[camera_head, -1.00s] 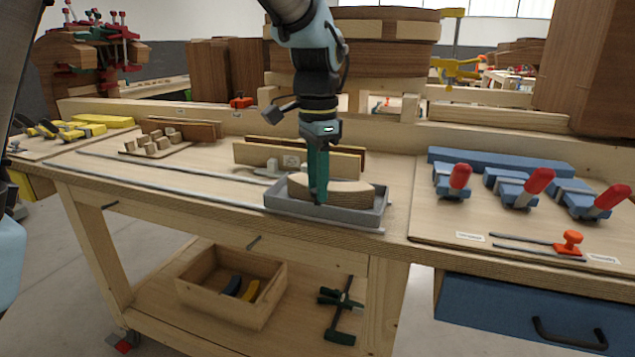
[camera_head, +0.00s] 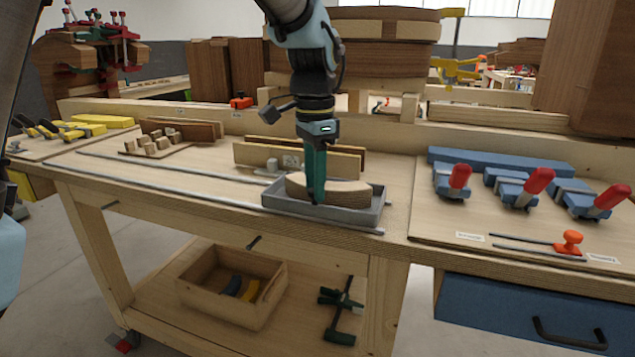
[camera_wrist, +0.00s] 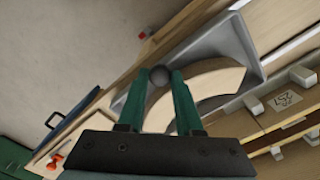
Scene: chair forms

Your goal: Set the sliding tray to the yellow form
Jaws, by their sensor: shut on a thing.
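The sliding tray (camera_head: 345,217) is a grey shallow tray on two metal rails (camera_head: 150,183) along the bench; it also shows in the wrist view (camera_wrist: 205,52). It carries a curved pale wooden piece (camera_head: 350,193), also in the wrist view (camera_wrist: 215,82).
Wooden blocks (camera_head: 160,143) sit behind the rails at left. Upright boards (camera_head: 295,155) stand behind the tray. Blue clamps with red handles (camera_head: 520,188) lie on a panel at right. The rails are clear left of the tray.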

